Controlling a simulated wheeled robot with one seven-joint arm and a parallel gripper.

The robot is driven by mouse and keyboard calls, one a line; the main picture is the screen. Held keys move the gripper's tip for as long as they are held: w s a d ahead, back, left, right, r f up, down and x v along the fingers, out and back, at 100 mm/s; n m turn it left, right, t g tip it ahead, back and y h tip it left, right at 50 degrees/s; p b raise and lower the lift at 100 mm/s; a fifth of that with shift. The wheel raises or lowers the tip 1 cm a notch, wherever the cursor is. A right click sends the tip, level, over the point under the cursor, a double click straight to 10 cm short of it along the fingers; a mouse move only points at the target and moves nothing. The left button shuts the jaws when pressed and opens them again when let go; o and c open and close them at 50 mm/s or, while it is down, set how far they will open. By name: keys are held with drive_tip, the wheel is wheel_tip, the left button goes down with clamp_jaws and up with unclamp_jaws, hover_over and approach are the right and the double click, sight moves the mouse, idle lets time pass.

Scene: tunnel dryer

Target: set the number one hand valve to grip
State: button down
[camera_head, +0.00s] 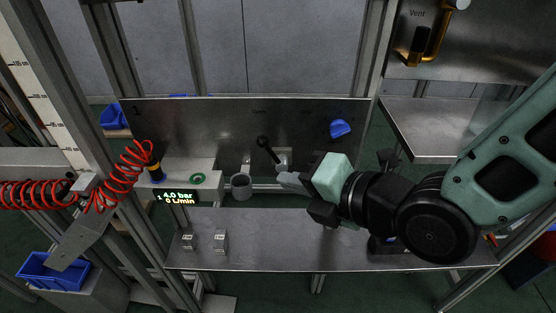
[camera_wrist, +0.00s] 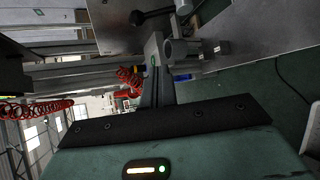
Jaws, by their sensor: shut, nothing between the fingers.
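The hand valve (camera_head: 264,143) is on the upright metal panel in the head view. Its black lever with a round knob tilts up to the left from a small pale body. Words on the panel above it are too small to read. In the wrist view the black knob (camera_wrist: 137,18) and lever show at the top.
A grey round holder (camera_head: 241,186) is left of my gripper. A blue knob (camera_head: 340,128) is on the panel at right. A display (camera_head: 176,197) reads 4.0 bar, 0 L/min. A red coiled hose (camera_head: 127,170) hangs at left. The shelf (camera_head: 270,240) is mostly clear in the middle.

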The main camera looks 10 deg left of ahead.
sight(273, 152)
drive_tip(key=shift+a, duration=0.1)
drive_tip(key=x, duration=1)
drive_tip(key=shift+w+d+r+p, duration=0.2)
drive_tip(key=shift+w+d+r, duration=0.15)
drive_tip(key=shift+w+d, duration=0.35)
drive_tip(key=shift+w+d+r+p, duration=0.15)
drive_tip(key=shift+w+d+r, duration=0.35)
drive_tip(key=shift+w, duration=0.3)
